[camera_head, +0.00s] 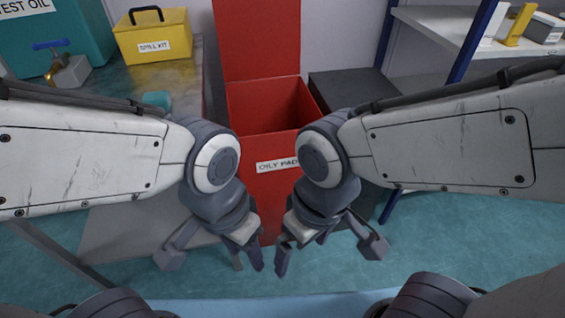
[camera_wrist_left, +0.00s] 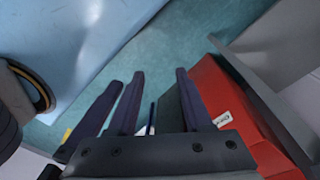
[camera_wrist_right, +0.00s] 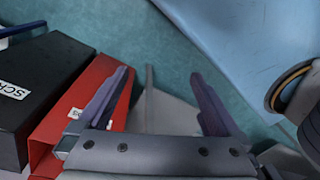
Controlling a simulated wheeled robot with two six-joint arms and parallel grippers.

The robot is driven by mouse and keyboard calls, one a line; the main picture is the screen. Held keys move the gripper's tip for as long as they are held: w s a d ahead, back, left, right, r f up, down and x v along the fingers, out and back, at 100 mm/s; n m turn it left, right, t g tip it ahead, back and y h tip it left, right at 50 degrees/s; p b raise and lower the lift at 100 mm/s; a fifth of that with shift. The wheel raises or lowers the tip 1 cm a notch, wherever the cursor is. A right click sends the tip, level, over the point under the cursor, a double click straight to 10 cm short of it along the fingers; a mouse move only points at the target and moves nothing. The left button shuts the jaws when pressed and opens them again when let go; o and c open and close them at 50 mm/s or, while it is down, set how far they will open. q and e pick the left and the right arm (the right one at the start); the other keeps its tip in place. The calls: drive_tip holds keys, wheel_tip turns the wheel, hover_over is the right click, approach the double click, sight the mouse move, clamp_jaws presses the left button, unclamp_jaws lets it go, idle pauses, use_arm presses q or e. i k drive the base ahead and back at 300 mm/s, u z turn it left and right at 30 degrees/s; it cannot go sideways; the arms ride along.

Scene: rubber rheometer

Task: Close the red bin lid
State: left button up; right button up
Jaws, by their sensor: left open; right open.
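The red bin (camera_head: 280,155) stands in the middle of the head view, with a white label reading "OILY PAD", partly covered by my right arm. Its red lid (camera_head: 257,40) stands upright at the back, so the bin is open and its inside looks empty as far as I can see. My left gripper (camera_head: 213,260) is open and empty, low in front of the bin and to its left. My right gripper (camera_head: 328,255) is open and empty, low in front and to its right. The bin's red side also shows in the left wrist view (camera_wrist_left: 213,88) and right wrist view (camera_wrist_right: 50,150).
A yellow spill kit (camera_head: 153,38) and a brass valve (camera_head: 70,72) sit on the bench at the left. A dark box (camera_head: 350,90) stands right of the bin. A shelf (camera_head: 440,28) with a blue post is at the right. The teal floor in front is clear.

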sight(257, 39)
drive_tip(key=k, duration=0.6)
drive_tip(key=z, duration=0.55)
drive_tip(key=i, duration=1.5)
drive_tip(key=u, duration=0.35)
